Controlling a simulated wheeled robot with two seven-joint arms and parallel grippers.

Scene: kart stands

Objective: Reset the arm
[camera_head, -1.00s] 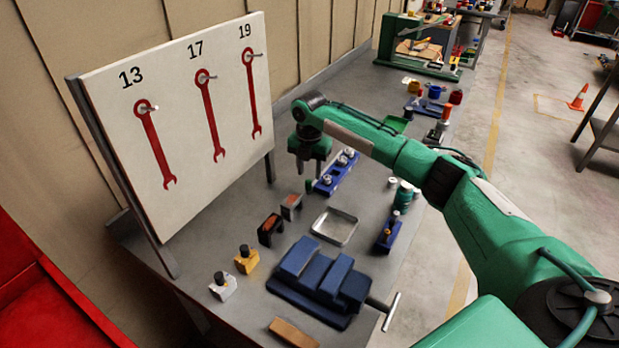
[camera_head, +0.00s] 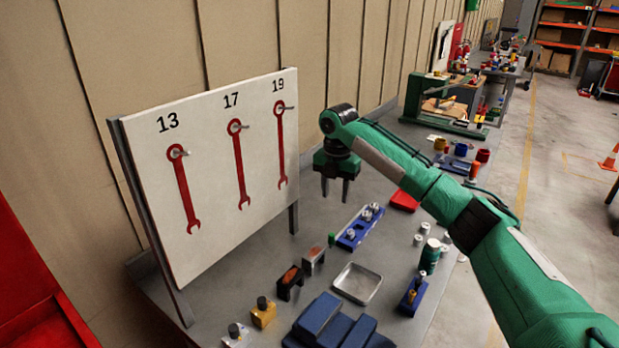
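My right arm comes in from the lower right, green with black joints. Its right gripper (camera_head: 335,188) points down above the grey bench, to the right of the wrench board. Its two dark fingers are apart with nothing between them. The fingers are above and left of a blue holder (camera_head: 360,228) with white-topped pieces, and do not appear to touch anything. My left gripper is not in view.
A white board (camera_head: 215,170) with three red wrench shapes under 13, 17 and 19 stands on the bench (camera_head: 320,268). A metal tray (camera_head: 357,283), a blue vise (camera_head: 335,325) and small blocks stand near. A green frame (camera_head: 440,103) stands behind.

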